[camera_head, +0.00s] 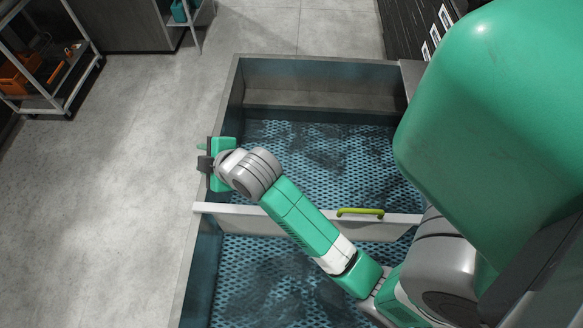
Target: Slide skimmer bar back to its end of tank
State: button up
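The skimmer bar (240,215) is a white bar lying across the tank (232,100) from its left rim toward its right side. A yellow-green handle (360,212) sits on its top, right of the middle. My gripper (203,157) is over the tank's left rim, a little above the bar's left end in the picture and apart from the handle. Its dark fingers point left and are too small to tell whether they are open or shut. My forearm crosses over the bar and hides part of its middle.
The tank has a blue perforated floor (310,150) on both sides of the bar. A shelf rack with orange bins (20,75) stands at the upper left. Grey floor left of the tank is clear. My large green arm link hides much of the right side.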

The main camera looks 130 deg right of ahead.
jog(key=s+a+f+m+g+y+p, duration=0.1)
jog(key=s+a+p, duration=0.1)
jog(key=s, duration=0.4)
jog(key=s+a+f+g+y+p, duration=0.1)
jog(key=s+a+g+p, duration=0.1)
jog(key=s, duration=0.5)
jog(key=m+g+y+p, duration=0.2)
jog(key=y+p, duration=0.5)
jog(key=p, duration=0.1)
send_near(365, 211)
jog(key=b+x, duration=0.1)
jog(key=x, duration=0.7)
jog(key=shift+d+f, duration=0.1)
jog(key=shift+f, duration=0.05)
grip_shut()
